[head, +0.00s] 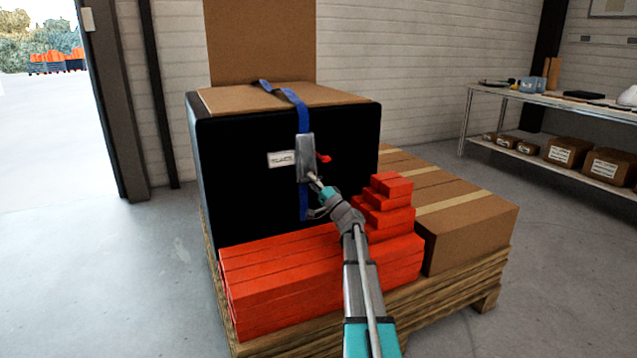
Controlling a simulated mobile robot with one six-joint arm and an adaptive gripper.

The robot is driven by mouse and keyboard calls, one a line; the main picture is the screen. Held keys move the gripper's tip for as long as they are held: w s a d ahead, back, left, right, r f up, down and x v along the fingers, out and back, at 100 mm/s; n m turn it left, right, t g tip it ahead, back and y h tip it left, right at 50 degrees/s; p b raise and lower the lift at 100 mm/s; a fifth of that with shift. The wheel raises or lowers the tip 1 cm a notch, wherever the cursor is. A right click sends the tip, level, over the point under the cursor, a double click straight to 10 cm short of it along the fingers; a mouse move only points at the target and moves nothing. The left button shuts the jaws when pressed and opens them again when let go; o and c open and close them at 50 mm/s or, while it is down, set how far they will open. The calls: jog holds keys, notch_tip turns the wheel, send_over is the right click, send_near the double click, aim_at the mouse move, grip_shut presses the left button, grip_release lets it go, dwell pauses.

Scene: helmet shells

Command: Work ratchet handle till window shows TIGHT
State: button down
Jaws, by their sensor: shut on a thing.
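A blue strap (293,97) runs over the top and down the front of a large black crate (245,185). The grey metal ratchet handle (305,148) stands on the strap on the crate's front. A small red part (323,158) sticks out to its right. A white label or window (281,159) is at its left; its dark lettering is too small to read. My gripper (313,180) is shut on the lower end of the ratchet handle. The fingertips and wrist hide part of the ratchet and the strap below.
Red blocks (280,262) are stacked before the crate, with a stepped red stack (388,200) close right of my wrist. Brown cartons (470,222) share the wooden pallet (470,290). A shelf (550,105) stands far right. Floor (170,290) is clear at left.

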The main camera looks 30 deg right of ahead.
jog(key=shift+w+f, duration=0.2)
jog(key=shift+w, duration=0.25)
jog(key=c, duration=0.5)
grip_release()
jog(key=shift+c, duration=0.2)
